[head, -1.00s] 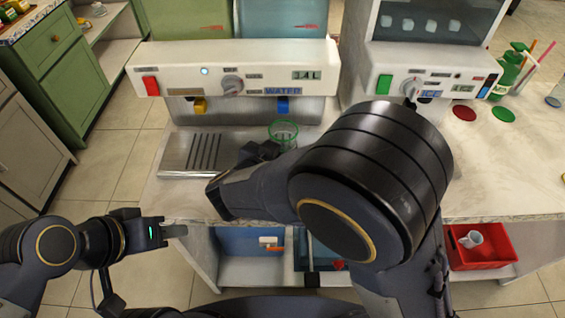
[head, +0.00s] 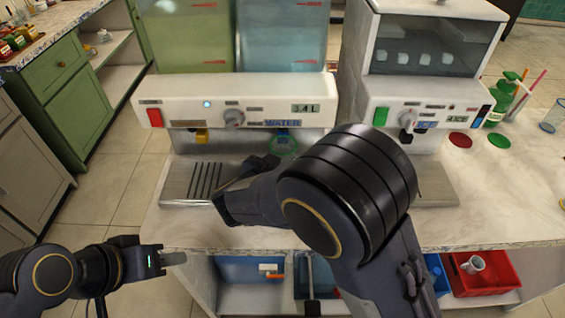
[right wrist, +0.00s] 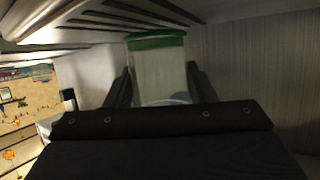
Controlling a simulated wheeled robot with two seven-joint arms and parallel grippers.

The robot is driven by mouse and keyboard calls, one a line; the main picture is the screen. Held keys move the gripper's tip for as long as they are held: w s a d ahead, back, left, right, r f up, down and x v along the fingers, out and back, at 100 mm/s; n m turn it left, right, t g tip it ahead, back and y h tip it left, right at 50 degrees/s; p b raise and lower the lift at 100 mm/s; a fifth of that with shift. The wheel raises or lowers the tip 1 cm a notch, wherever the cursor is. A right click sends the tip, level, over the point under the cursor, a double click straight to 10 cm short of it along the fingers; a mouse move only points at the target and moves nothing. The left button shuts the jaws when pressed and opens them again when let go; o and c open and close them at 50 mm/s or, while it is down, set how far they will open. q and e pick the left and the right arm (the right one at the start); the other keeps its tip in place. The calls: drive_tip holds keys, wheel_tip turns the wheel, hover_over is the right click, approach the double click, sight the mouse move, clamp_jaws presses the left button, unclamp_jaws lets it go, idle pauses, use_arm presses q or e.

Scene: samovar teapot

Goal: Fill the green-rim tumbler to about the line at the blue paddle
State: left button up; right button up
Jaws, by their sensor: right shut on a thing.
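The clear green-rim tumbler (head: 283,146) stands under the water dispenser's front panel, at the blue paddle (head: 283,131), which is partly hidden behind its rim. In the right wrist view the tumbler (right wrist: 160,75) looks upright between the two dark fingers. My right gripper (head: 264,163) is shut on it, and my right arm covers part of the counter. I cannot make out a water level or fill line in it. My left gripper (head: 174,258) is empty, in front of the counter at the left; its finger gap does not show clearly.
The dispenser panel (head: 235,98) reads 3.4 L and has a red switch and a yellow paddle (head: 202,135). The ice machine (head: 430,105) stands to the right. A drip tray (head: 180,186) lies at the left. Red and green discs lie at the right; a red bin (head: 492,280) sits below.

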drive_tip(key=shift+w, duration=0.1)
drive_tip(key=shift+w+p, duration=0.35)
drive_tip(key=shift+w, duration=0.5)
drive_tip(key=shift+s, duration=0.1)
idle(3.5)
drive_tip(key=shift+s+p, duration=0.6)
drive_tip(key=shift+s, duration=1.85)
drive_tip(key=shift+s, duration=0.1)
drive_tip(key=s+p, duration=0.2)
drive_tip(key=s, duration=0.6)
drive_tip(key=shift+s+r, duration=0.1)
drive_tip(key=shift+s, duration=0.85)
